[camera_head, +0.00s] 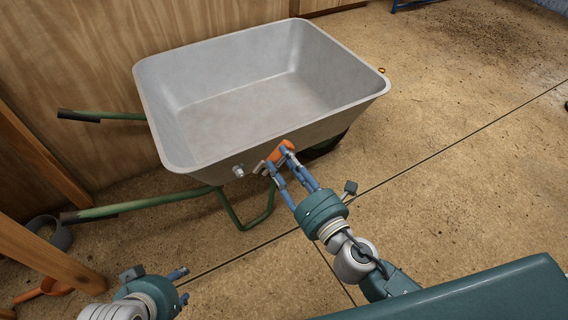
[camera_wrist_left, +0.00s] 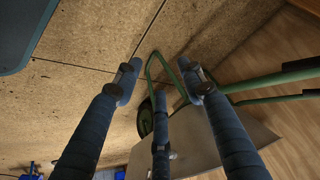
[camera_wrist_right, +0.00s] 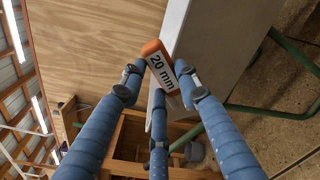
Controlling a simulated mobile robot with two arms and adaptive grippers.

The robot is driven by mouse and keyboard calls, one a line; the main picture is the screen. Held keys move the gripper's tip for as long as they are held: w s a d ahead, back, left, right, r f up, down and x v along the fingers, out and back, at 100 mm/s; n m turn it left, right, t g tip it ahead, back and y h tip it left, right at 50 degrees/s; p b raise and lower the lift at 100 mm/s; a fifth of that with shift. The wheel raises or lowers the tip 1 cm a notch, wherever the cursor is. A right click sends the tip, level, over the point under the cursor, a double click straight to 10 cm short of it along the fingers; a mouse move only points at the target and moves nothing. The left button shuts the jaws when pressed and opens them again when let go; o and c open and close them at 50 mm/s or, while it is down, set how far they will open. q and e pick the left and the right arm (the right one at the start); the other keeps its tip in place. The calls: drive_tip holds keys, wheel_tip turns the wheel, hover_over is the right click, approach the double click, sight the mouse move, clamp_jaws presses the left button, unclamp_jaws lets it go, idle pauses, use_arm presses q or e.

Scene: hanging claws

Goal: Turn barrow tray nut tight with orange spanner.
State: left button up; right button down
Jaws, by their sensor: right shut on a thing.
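The grey barrow tray (camera_head: 235,85) tilts on its green frame. A pale metal nut or bolt (camera_head: 239,170) sticks out of its near side wall. My right gripper (camera_head: 281,160) is shut on the orange spanner (camera_head: 280,152), just right of the nut. The spanner's grey jaw end points left towards the nut and appears a little apart from it. In the right wrist view the spanner (camera_wrist_right: 153,49) shows a white "20 mm" label between the fingers. My left gripper (camera_head: 182,286) is low at the left, open and empty; its spread fingers show in the left wrist view (camera_wrist_left: 158,80).
Green barrow handles (camera_head: 140,205) reach left towards wooden posts (camera_head: 35,250). A green leg (camera_head: 250,215) stands below the tray. A plywood wall (camera_head: 70,60) is behind. An orange object (camera_head: 45,289) lies at lower left. The floor to the right is mostly clear.

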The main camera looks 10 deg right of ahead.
sight(269, 157)
use_arm(q)
drive_tip(key=shift+w, duration=0.1)
use_arm(e)
drive_tip(key=shift+w, duration=0.1)
drive_tip(key=shift+w+a+f, duration=0.15)
drive_tip(key=shift+w+a, duration=0.25)
drive_tip(key=shift+w, duration=0.25)
drive_tip(key=shift+w+a+f, duration=0.1)
drive_tip(key=shift+w+a, duration=0.3)
drive_tip(key=shift+w, duration=0.25)
use_arm(q)
drive_tip(key=shift+s+a+f+g, duration=0.15)
drive_tip(key=shift+s+a+g, duration=0.05)
drive_tip(key=shift+s, duration=0.35)
drive_tip(key=shift+s+a+f+g, duration=0.15)
drive_tip(key=shift+s+g, duration=0.05)
drive_tip(key=shift+s, duration=0.3)
use_arm(e)
drive_tip(key=shift+w+a+f, duration=0.2)
drive_tip(key=shift+w+a, duration=0.25)
drive_tip(key=shift+w, duration=0.35)
use_arm(q)
drive_tip(key=shift+w+d, duration=0.1)
drive_tip(key=shift+w, duration=0.1)
use_arm(e)
drive_tip(key=shift+a+f, duration=0.1)
